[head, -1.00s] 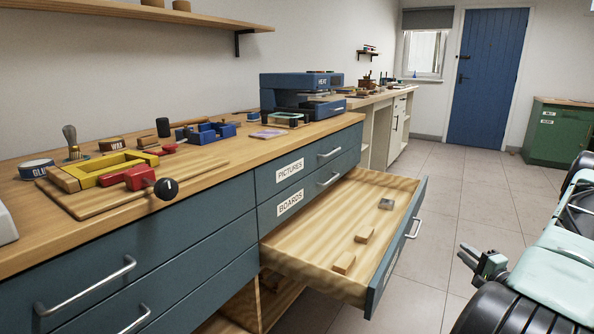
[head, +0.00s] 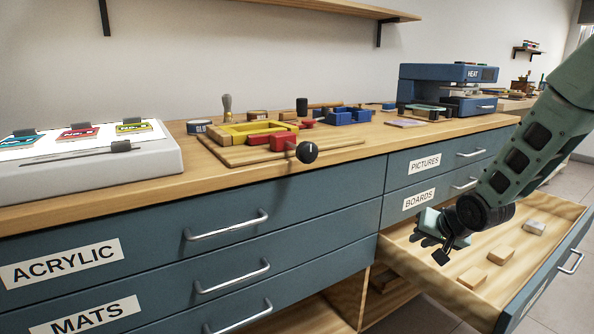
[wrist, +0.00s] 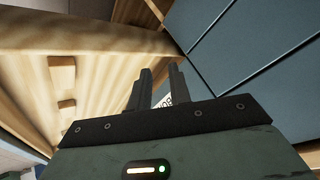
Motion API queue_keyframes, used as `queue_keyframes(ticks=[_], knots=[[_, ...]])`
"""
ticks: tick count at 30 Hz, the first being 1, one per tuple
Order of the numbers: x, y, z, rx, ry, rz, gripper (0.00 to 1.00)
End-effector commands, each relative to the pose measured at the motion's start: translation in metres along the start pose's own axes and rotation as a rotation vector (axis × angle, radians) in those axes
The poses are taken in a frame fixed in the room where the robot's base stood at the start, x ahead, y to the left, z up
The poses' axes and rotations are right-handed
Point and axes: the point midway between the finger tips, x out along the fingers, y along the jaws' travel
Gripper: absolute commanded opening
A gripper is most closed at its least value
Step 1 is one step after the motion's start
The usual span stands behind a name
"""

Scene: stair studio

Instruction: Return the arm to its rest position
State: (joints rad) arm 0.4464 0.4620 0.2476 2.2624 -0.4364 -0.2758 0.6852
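My arm reaches in from the right of the head view, bent downward at the wrist. My gripper (head: 434,250) is over the near-left part of the open drawer (head: 545,262), close to the blue cabinet front. In the wrist view my gripper (wrist: 160,72) shows two dark fingers with a gap between them and nothing held. A white label shows behind the gap.
Drawer handles (head: 228,226) stick out from the cabinet. The counter carries a yellow frame (head: 258,133), a black-knobbed tool (head: 306,152) and a blue heat press (head: 445,85). Floor at far right is clear.

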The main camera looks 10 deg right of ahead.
Motion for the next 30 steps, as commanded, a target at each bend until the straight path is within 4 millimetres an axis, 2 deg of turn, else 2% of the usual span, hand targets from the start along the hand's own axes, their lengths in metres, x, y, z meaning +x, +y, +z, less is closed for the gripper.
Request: queue_keyframes(ticks=[1,3,5,6,10,12,15,18,25,27,30], knots=[[-0.007,-0.031,0.026,-0.089,-0.053,0.0,0.2],[-0.022,-0.065,0.062,-0.204,-0.134,0.008,0.2],[-0.038,-0.089,0.095,-0.305,-0.204,0.012,0.2],[-0.05,-0.102,0.117,-0.375,-0.251,0.012,0.2],[-0.094,-0.131,0.189,-0.586,-0.398,0.005,0.2],[-0.116,-0.137,0.22,-0.682,-0.465,-0.002,0.2],[-0.144,-0.139,0.257,-0.798,-0.545,-0.014,0.2],[-0.169,-0.137,0.287,-0.898,-0.615,-0.027,0.2],[-0.219,-0.121,0.342,-1.1,-0.752,-0.062,0.2],[-0.232,-0.129,0.328,-1.089,-0.752,-0.058,0.2],[-0.243,-0.135,0.319,-1.087,-0.751,-0.058,0.2]])
